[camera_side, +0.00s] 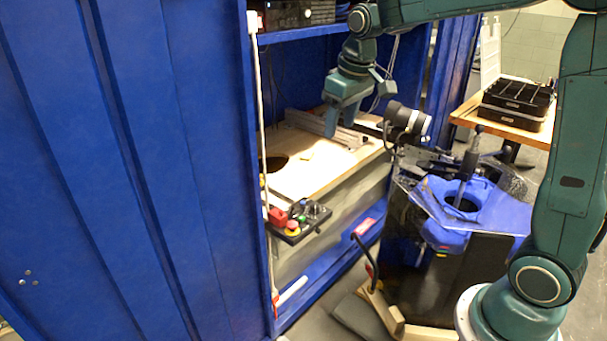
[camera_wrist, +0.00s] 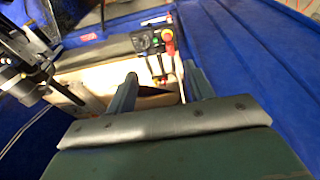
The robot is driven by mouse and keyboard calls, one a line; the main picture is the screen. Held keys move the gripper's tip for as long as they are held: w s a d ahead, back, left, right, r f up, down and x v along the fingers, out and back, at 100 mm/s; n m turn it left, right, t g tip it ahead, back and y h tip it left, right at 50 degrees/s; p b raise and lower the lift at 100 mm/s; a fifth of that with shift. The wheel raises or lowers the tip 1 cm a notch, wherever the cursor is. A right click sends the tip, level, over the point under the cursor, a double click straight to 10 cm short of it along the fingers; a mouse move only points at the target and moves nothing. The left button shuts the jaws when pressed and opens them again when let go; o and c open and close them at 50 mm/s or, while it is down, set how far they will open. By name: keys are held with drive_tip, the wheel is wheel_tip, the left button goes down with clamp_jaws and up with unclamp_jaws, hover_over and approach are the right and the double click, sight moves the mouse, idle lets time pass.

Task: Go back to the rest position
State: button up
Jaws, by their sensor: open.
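My gripper (camera_side: 333,123) is in the side view, inside the blue cabinet and above the wooden board (camera_side: 318,172), with its fingers pointing down. In the wrist view my gripper (camera_wrist: 162,88) shows two fingers spread well apart with nothing between them. The round dark hole (camera_side: 277,163) in the board lies to the left of my gripper in the side view. In the wrist view a dark part of the hole (camera_wrist: 150,91) shows between the fingers.
The blue cabinet (camera_side: 130,150) walls and a shelf (camera_side: 305,32) enclose the space. A black cylindrical device (camera_side: 405,120) stands close to the right. A control box with a red button (camera_side: 292,227) sits at the board's front. A blue thruster-like unit (camera_side: 462,205) stands outside.

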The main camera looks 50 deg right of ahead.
drive_tip(key=s+a+t, duration=0.1)
drive_tip(key=s+a, duration=0.2)
drive_tip(key=s, duration=0.9)
drive_tip(key=s+a+t, duration=0.2)
drive_tip(key=s+a, duration=0.1)
drive_tip(key=s, duration=0.9)
drive_tip(key=shift+a, duration=0.3)
